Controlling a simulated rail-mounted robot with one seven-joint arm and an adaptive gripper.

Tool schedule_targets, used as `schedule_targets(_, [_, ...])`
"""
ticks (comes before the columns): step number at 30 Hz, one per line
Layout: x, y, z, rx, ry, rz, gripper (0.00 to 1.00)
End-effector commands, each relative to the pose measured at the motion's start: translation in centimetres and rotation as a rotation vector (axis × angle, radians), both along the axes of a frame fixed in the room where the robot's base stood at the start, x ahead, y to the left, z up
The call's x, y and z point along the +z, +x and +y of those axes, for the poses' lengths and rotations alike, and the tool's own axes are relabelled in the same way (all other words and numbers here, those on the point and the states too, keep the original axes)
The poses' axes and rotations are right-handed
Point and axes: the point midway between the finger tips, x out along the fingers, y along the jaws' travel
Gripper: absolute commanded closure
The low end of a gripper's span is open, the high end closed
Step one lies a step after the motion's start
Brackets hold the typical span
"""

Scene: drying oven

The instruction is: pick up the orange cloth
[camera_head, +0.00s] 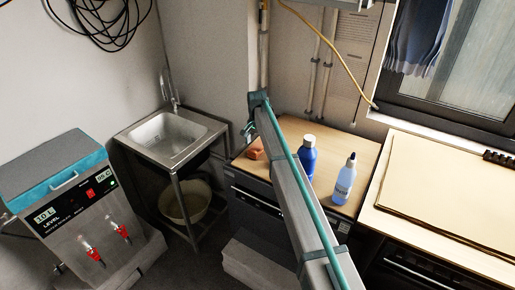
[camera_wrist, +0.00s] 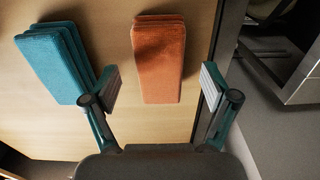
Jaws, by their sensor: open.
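The orange cloth (camera_wrist: 158,62) is a folded stack lying on the wooden worktop (camera_wrist: 150,128). In the wrist view it lies ahead of my gripper (camera_wrist: 160,88), roughly centred between the two fingers. My gripper is open and empty, with the fingers spread wider than the cloth. In the head view the orange cloth (camera_head: 255,149) shows at the left end of the worktop, partly hidden by my arm. I cannot tell how high the fingers are above the worktop.
A teal folded cloth (camera_wrist: 57,62) lies left of the orange one, close to the left finger. A blue bottle (camera_head: 307,158) and a clear bottle with blue liquid (camera_head: 345,180) stand right of my arm. A metal sink (camera_head: 172,135) is left of the worktop.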

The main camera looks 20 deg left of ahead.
Motion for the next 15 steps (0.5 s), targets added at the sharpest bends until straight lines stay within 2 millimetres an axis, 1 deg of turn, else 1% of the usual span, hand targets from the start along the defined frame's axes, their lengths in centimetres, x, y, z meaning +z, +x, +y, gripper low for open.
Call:
schedule_targets(3, [-1.4, -0.1, -0.1, 0.0, -0.001, 0.001, 0.15])
schedule_targets(6, [-2.2, 0.0, 0.0, 0.0, 0.0, 0.0, 0.15])
schedule_targets(12, [-2.4, 0.0, 0.0, 0.0, 0.001, -0.001, 0.15])
schedule_targets(13, [-2.4, 0.0, 0.0, 0.0, 0.001, -0.001, 0.16])
schedule_targets(15, [-2.4, 0.0, 0.0, 0.0, 0.001, -0.001, 0.28])
